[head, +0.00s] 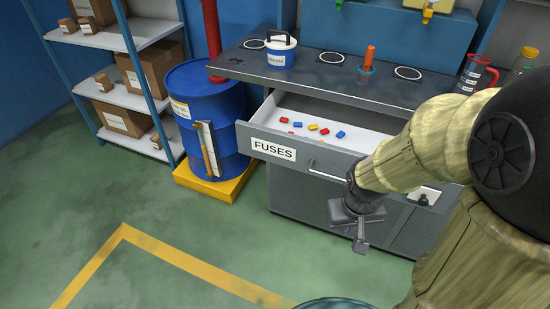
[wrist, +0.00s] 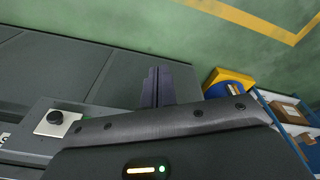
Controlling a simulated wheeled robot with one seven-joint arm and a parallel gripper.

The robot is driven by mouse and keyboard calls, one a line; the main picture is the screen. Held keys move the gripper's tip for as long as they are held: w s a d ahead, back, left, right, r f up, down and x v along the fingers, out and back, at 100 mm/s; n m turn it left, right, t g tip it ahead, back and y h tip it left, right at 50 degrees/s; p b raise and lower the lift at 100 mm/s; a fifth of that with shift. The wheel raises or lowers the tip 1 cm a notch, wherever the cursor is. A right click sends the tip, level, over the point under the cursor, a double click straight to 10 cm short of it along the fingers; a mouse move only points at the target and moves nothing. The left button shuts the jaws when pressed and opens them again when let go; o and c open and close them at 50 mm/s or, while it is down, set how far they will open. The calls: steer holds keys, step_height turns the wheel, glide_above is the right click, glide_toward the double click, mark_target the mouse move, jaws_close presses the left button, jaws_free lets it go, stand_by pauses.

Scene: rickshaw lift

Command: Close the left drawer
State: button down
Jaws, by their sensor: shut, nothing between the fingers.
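The left drawer (head: 300,152) is pulled open from the grey workbench, and its front carries a "FUSES" label and a bar handle (head: 328,176). Several red, blue and yellow fuses lie inside it. My gripper (head: 360,246) hangs in front of the bench, below and to the right of the drawer front, apart from the handle as far as I can see. Its fingers are together and empty. In the wrist view, the shut fingers (wrist: 155,84) point past the bench's lower front toward the floor. My arm hides the right end of the drawer front.
A blue barrel (head: 205,110) on a yellow base (head: 218,184) stands left of the bench. A shelf with cardboard boxes (head: 153,72) is farther left. On the benchtop (head: 310,75) are a blue-and-white tub (head: 281,52) and a red-handled jug (head: 472,75). The green floor in front is clear.

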mark_target(279, 152)
step_height(279, 152, down, 4)
steer(key=s+a+f+n+g+h, duration=0.1)
steer(key=n+g+h, duration=0.1)
steer(key=n+h, duration=0.55)
steer(key=w+a+r+n+t, duration=0.1)
steer(key=w+a+n+t, duration=0.2)
steer(key=a+n+t, duration=0.2)
steer(key=w+a+r+n+t+y+p, duration=0.1)
steer(key=w+a+n+t, duration=0.2)
steer(key=a+n+t, duration=0.3)
steer(key=w+a+r+n+t, duration=0.1)
steer(key=w+a+n+t, duration=0.2)
steer(key=a+n+t, duration=0.3)
steer(key=a+n, duration=0.4)
steer(key=n, duration=0.2)
steer(key=shift+w+a+r+y, duration=0.2)
steer(key=shift+w+r+y, duration=0.1)
steer(key=shift+r+y, duration=0.05)
steer(key=b+x, duration=0.1)
steer(key=x, duration=1.3)
